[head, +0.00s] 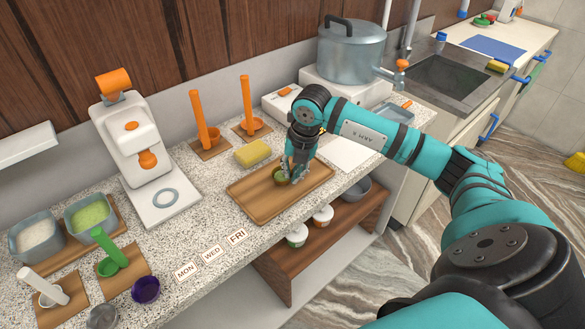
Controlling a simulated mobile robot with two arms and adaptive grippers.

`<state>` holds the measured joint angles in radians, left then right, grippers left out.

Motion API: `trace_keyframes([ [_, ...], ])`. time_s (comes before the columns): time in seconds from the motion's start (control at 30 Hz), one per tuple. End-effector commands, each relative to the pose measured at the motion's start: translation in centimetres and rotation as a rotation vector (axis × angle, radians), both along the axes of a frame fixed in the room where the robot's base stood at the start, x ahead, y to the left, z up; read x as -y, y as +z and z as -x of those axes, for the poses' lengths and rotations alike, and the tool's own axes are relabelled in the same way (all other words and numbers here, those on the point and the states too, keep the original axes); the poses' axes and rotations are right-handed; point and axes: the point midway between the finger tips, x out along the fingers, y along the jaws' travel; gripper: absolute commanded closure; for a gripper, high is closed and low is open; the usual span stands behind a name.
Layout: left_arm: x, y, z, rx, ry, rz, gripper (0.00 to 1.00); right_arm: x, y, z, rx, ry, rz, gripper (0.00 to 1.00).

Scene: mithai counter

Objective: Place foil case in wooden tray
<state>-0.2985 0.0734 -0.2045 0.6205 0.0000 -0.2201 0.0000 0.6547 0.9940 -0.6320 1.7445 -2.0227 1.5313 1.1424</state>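The wooden tray (249,207) lies on the speckled counter in the middle of the head view. A small green foil case (280,175) is at its far side, at the fingertips of my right gripper (292,176). The fingers point down and partly hide the case. I cannot tell whether they are closed on it, or whether it touches the tray floor. A purple foil case (146,290) and a silver one (103,317) stand at the counter's front left. My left gripper is not in view.
A yellow sponge (253,152) lies just behind the tray. A white press (134,150), orange tools on wooden rests (206,133) and tubs of white (36,237) and green (89,214) stuff stand left. A steel pot (352,52) stands behind my arm. Day cards (212,254) line the front.

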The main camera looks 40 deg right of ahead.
Motion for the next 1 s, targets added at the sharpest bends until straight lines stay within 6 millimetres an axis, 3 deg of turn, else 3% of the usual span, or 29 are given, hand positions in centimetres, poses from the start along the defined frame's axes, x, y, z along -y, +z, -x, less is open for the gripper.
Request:
trace_keyframes([
  [0.37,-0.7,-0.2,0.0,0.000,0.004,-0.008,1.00,0.0,-0.7,0.0,0.000,0.000,0.000,1.00],
  [0.57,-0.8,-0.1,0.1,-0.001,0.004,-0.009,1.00,0.0,-0.5,0.0,0.000,0.000,0.000,0.72],
  [0.83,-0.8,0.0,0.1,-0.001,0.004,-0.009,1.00,0.0,-0.4,0.0,0.001,0.000,0.001,0.71],
  [1.0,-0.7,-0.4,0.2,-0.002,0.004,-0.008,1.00,0.2,1.0,0.2,0.005,-0.001,0.003,0.71],
])
